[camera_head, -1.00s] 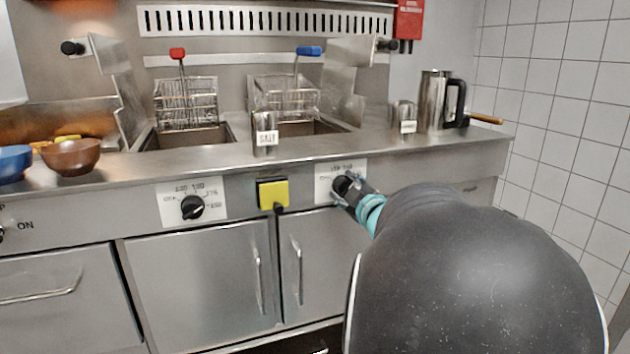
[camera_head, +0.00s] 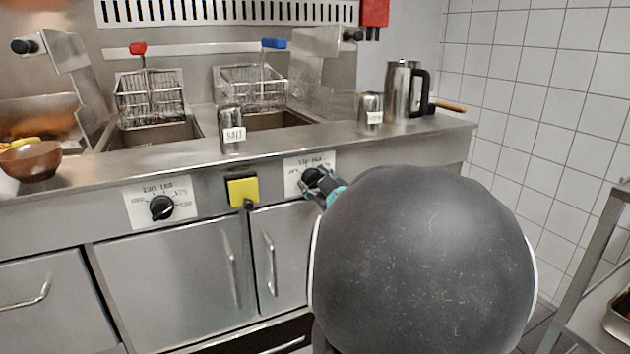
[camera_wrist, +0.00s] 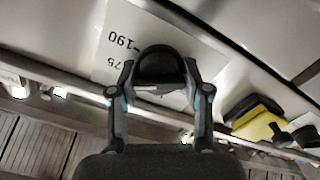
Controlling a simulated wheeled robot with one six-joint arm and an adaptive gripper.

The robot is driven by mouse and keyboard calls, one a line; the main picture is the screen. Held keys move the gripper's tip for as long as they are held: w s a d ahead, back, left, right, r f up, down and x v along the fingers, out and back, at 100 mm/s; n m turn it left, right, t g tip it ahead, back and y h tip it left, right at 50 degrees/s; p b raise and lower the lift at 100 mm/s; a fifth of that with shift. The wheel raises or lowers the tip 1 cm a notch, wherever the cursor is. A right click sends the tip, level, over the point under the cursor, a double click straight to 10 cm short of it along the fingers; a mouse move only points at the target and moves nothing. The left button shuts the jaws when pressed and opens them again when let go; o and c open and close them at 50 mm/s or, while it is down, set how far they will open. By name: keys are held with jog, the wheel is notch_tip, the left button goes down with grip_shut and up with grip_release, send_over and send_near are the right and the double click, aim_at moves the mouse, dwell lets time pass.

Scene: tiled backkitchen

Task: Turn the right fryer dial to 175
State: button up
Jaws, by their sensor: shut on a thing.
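The right fryer dial is a round black knob (camera_wrist: 160,66) on a white plate (camera_head: 322,160) with printed numbers, on the front panel below the blue-handled basket. My gripper (camera_head: 314,184) is at this dial. In the wrist view my gripper (camera_wrist: 160,82) is shut on the knob, one finger on each side. My arm covers the area right of and below the dial.
A left dial (camera_head: 162,207) sits on its own plate. A yellow square switch (camera_head: 242,190) is between the dials. Cabinet door handles (camera_head: 271,262) stick out below. A salt shaker (camera_head: 232,130) and a steel jug (camera_head: 400,92) stand on the counter. A rack (camera_head: 600,265) is at the right.

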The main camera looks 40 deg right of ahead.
jog(key=o, duration=1.2)
jog(key=shift+d, duration=0.1)
jog(key=v, duration=1.2)
jog(key=w+a+f+m+g+h, duration=0.2)
jog(key=w+a+f+m+g, duration=0.1)
jog(key=w+a+f+g, duration=0.25)
jog(key=s+a+f+g+y, duration=0.2)
jog(key=s+a, duration=0.3)
jog(key=a, duration=0.2)
jog(key=s+a+f+g+y, duration=0.2)
jog(key=s+a, duration=0.3)
jog(key=a, duration=0.3)
jog(key=s+a+f+g+y, duration=0.2)
jog(key=s+a, duration=0.3)
jog(key=a, duration=0.3)
jog(key=shift+s+f, duration=0.1)
jog(key=shift+s, duration=0.25)
